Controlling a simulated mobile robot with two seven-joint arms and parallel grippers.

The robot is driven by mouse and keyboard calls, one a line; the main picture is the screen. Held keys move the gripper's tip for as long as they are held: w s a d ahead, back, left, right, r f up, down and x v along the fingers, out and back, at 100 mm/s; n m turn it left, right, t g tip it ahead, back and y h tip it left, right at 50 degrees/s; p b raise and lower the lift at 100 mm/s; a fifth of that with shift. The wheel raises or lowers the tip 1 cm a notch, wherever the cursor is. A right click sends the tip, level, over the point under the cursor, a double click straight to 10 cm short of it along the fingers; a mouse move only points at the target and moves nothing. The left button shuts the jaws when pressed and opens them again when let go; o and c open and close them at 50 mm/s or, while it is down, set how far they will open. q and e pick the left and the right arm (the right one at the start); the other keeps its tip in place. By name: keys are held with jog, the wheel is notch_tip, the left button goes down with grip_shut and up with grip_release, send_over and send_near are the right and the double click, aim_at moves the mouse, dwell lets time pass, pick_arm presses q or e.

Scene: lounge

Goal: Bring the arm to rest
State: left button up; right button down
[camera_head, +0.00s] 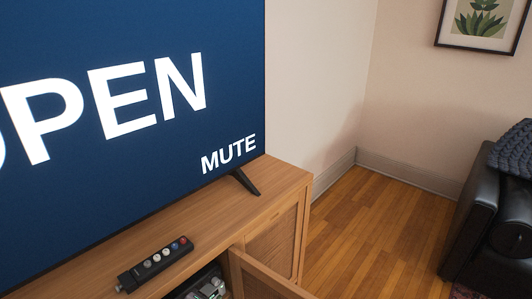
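Neither of my grippers nor my arms can be made out in the head view. A dark remote control (154,264) with several coloured and pale buttons lies on top of the wooden TV cabinet (281,184). A grey and dark object (207,288) shows in the cabinet's opening at the bottom edge; it is cut off and I cannot tell what it is. The large TV (120,190) stands on the cabinet and shows "PEN", with a cut-off letter before it, and "MUTE" on blue.
A cabinet door (262,278) stands open at the bottom centre. A black leather armchair (490,225) with a dark knitted throw (514,150) is at the right. The wooden floor (365,225) between cabinet and armchair is clear. A framed plant picture (482,22) hangs on the wall.

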pick_arm(q)
jog(key=s+r+m, duration=0.3)
jog(key=s+m, duration=0.4)
jog(key=s, duration=0.6)
jog(key=s+r+m, duration=0.4)
jog(key=s+m, duration=0.3)
jog(key=s, duration=0.6)
jog(key=shift+d+r, duration=0.15)
jog(key=shift+d, duration=0.05)
